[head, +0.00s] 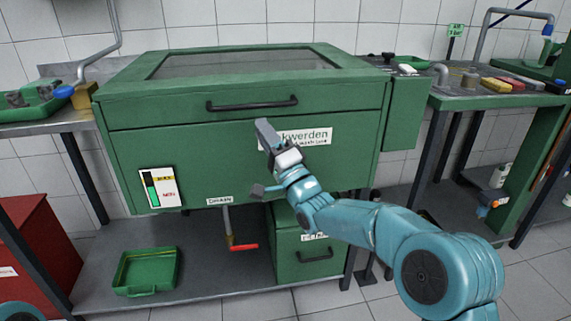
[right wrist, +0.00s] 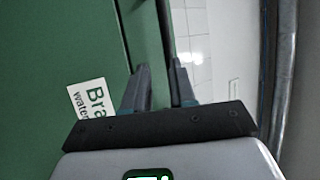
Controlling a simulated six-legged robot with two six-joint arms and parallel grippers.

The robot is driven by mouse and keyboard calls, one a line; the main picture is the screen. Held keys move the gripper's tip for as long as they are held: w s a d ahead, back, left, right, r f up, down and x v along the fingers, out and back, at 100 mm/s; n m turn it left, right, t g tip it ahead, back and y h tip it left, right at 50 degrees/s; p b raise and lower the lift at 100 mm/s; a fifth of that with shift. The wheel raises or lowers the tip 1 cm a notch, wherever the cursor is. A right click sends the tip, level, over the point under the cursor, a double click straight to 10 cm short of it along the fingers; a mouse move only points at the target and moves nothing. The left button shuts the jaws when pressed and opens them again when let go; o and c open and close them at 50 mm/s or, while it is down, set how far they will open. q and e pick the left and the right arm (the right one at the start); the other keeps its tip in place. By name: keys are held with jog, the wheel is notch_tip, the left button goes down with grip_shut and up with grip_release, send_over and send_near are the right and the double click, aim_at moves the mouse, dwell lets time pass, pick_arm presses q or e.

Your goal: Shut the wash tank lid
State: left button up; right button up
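The green wash tank (head: 185,150) stands in the middle of the head view. Its lid (head: 165,98), with a framed window on top and a black handle (head: 252,103) on its front, lies down on the tank, with a seam below the handle. My right gripper (head: 260,162) is in front of the tank's front face, below the handle and beside a white sign (head: 310,138) that it partly covers. Its fingers are apart with nothing between them. The right wrist view shows the two fingers (right wrist: 160,88) beside green panelling with a white label (right wrist: 90,100). My left gripper is not in view.
A worktop (head: 490,100) with coloured blocks and a tap is at the right. A sink-side bench (head: 40,128) is at the left. Below the tank are a green tray (head: 148,272), a red-handled valve (head: 242,247) and a green drawer cabinet (head: 312,265). A red cabinet (head: 38,245) stands at lower left.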

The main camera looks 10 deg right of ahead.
jog(key=v, duration=0.9)
jog(key=shift+s+r+p, duration=0.2)
jog(key=shift+s+p, duration=0.1)
jog(key=d+f+m+g+h, duration=0.2)
jog(key=d+f+m+h, duration=0.15)
jog(key=f, duration=1.05)
jog(key=s+f+n+g+h, duration=0.2)
jog(key=s+f+g, duration=0.55)
jog(key=f, duration=0.65)
jog(key=s+f+n+g+h, duration=0.2)
jog(key=s+f+g, duration=0.2)
jog(key=s+f, duration=0.8)
jog(key=s+a+f+n+g, duration=0.1)
jog(key=s+f+n+g, duration=0.2)
jog(key=s, duration=0.4)
jog(key=s+a+f+n+g, duration=0.1)
jog(key=s+f+n+g, duration=0.25)
jog(key=s, duration=0.25)
notch_tip(320, 180, up, 31)
jog(key=s+g+p, duration=0.1)
jog(key=p, duration=3.1)
jog(key=shift+s+a+r+n, duration=0.2)
jog(key=shift+s+a+n, duration=0.15)
jog(key=shift+a+n, duration=0.1)
